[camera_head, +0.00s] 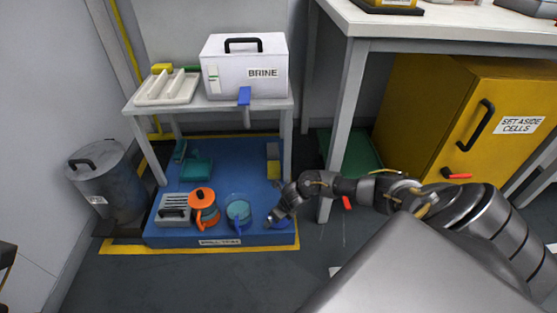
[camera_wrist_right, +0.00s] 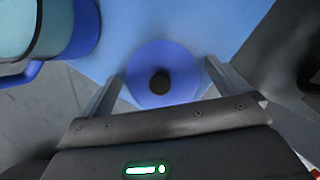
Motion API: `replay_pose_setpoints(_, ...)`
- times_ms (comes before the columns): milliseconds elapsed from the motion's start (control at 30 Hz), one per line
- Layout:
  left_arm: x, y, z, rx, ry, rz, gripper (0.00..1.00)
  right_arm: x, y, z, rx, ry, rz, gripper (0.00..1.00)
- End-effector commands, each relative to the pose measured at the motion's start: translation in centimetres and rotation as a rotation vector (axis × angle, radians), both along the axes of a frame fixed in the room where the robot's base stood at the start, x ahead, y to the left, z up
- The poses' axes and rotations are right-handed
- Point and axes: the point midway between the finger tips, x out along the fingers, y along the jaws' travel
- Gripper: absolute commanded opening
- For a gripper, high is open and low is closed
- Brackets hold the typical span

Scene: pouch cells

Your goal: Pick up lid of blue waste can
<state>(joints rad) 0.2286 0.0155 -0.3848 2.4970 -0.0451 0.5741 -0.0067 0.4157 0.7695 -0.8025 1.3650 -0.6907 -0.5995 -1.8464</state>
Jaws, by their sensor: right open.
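The lid is a round blue disc (camera_wrist_right: 146,93) with a black knob (camera_wrist_right: 160,82) at its centre, seen from above in the right wrist view. It lies flat on the blue tray. In the head view a bit of the lid (camera_head: 284,222) shows beside my right gripper (camera_head: 274,218), which covers the rest. My right gripper (camera_wrist_right: 162,72) is open, its fingers on either side of the knob; the exact height gap cannot be told. The blue waste can (camera_head: 238,211) stands uncovered just left, teal inside; its side and blue handle (camera_wrist_right: 82,38) show in the wrist view. My left gripper is not in view.
The blue tray (camera_head: 231,170) also holds an orange can (camera_head: 202,206), a grey slotted box (camera_head: 173,212) and teal items (camera_head: 196,171). A white table with a BRINE box (camera_head: 244,70) stands over its back. A table leg (camera_head: 337,150) is close to my right arm.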

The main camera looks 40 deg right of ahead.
Motion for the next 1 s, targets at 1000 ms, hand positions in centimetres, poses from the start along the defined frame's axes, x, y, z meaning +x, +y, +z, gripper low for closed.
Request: replay_pose_setpoints(1000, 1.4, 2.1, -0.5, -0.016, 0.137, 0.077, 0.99, -2.9, 0.4, 7.4, -0.001, 0.001, 0.005, 0.64)
